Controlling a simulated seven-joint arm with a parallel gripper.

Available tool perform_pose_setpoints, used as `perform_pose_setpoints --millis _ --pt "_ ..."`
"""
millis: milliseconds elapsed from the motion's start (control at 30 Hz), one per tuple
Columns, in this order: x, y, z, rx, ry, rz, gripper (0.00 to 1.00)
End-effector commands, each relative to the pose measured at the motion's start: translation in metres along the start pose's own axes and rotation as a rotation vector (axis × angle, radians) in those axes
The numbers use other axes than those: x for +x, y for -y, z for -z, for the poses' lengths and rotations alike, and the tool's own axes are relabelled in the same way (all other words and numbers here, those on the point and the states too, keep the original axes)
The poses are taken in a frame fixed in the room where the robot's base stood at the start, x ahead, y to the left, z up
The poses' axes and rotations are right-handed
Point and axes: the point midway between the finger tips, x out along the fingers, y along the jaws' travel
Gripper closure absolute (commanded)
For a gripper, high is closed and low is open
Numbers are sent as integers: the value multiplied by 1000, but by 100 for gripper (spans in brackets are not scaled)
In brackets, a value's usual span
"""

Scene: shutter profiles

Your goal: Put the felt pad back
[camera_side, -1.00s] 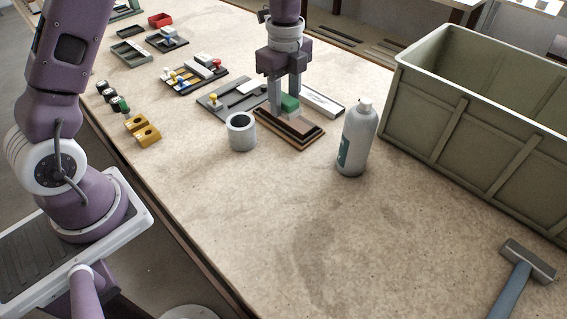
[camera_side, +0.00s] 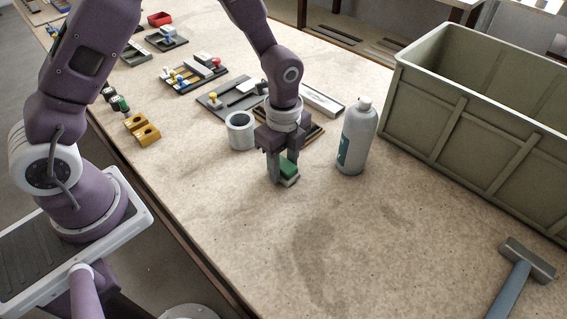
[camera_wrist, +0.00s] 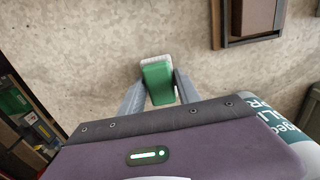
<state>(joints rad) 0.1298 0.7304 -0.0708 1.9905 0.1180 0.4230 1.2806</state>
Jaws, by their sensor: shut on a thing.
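The felt pad (camera_side: 289,169) shows as a green block with a pale layer under it. My gripper (camera_side: 284,172) is shut on it, with one finger on each side. The pad is over bare table in front of the brown tray; I cannot tell whether it touches the table. In the wrist view the green pad (camera_wrist: 158,83) sits between the fingertips, its white edge at the far end. The brown wooden tray (camera_side: 314,135) is partly hidden behind my gripper in the side view. Its dark frame and brown inside (camera_wrist: 258,18) show at the top of the wrist view.
A large green crate (camera_side: 480,130) fills the right side. The front middle of the table is clear.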

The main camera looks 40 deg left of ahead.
Motion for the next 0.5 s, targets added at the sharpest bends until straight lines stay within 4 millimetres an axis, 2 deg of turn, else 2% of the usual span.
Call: perform_pose_setpoints --millis 133,167,267,500 --pt "2 0 0 0 0 0 99" --pt "3 0 0 0 0 0 59" --pt "2 0 0 0 0 0 39" --pt "2 0 0 0 0 0 39"
